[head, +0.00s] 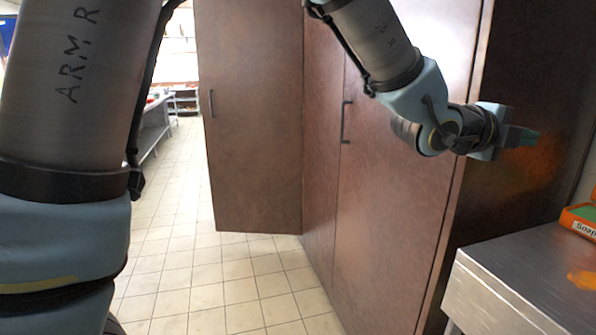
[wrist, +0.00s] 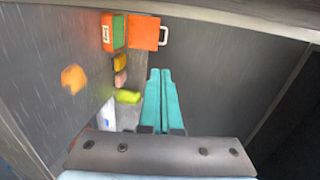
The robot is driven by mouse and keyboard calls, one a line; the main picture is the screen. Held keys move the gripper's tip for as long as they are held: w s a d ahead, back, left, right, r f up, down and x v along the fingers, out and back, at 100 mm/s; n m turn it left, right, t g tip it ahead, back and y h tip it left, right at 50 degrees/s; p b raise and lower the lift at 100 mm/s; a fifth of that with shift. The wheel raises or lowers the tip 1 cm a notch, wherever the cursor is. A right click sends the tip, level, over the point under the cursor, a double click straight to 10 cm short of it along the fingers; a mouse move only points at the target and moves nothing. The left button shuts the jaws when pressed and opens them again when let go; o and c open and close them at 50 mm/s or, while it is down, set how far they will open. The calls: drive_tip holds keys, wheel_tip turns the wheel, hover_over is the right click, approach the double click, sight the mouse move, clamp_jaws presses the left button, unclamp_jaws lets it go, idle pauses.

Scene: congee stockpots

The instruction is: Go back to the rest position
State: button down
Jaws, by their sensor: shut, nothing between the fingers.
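My gripper (head: 527,137) is at the upper right of the head view, in front of the dark side panel of the brown cabinet (head: 400,215). Its teal fingers lie side by side, shut and empty, in the wrist view (wrist: 161,98). My arm reaches across the cabinet front from the top of the head view. I cannot tell the exact gap between the gripper and the panel.
One cabinet door (head: 252,120) stands open at the centre left. A metal counter (head: 490,290) at lower right bears an orange soap box (head: 580,222), also in the wrist view (wrist: 112,32). A yellow-green item (wrist: 127,96) lies near the fingers. Tiled floor (head: 175,230) is clear.

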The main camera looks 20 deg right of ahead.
drive_tip(key=w+a+f+n+t+y, duration=0.2)
drive_tip(key=w+a+f+n, duration=0.15)
drive_tip(key=w, duration=0.25)
drive_tip(key=w+a+f+n+t+y, duration=0.2)
drive_tip(key=w+a+n, duration=0.1)
drive_tip(key=w+a, duration=0.3)
drive_tip(key=w+a+f+n+t+y, duration=0.1)
drive_tip(key=w+a+f+n+t, duration=0.2)
drive_tip(key=w, duration=0.4)
drive_tip(key=w+a+f+n+y, duration=0.3)
drive_tip(key=w+a+n, duration=0.1)
drive_tip(key=a, duration=0.4)
drive_tip(key=w+a+f+n+y, duration=0.2)
drive_tip(key=w+a+f+n, duration=0.15)
drive_tip(key=a, duration=0.45)
drive_tip(key=a+f+n+g+y, duration=0.1)
drive_tip(key=a+f+n+y, duration=0.1)
drive_tip(key=a+n, duration=0.5)
drive_tip(key=a+f+n+g+y, duration=0.1)
drive_tip(key=a+f+n+y, duration=0.15)
drive_tip(key=a, duration=0.85)
drive_tip(key=s+a+f+n+g+y, duration=0.1)
drive_tip(key=s+a+n, duration=0.2)
drive_tip(key=a, duration=0.3)
drive_tip(key=s+a+f+n+g, duration=0.2)
drive_tip(key=s+a+n, duration=0.2)
drive_tip(key=a+n, duration=0.1)
drive_tip(key=shift+s+a+y, duration=0.3)
drive_tip(key=shift+a+y, duration=0.05)
drive_tip(key=shift+a, duration=0.2)
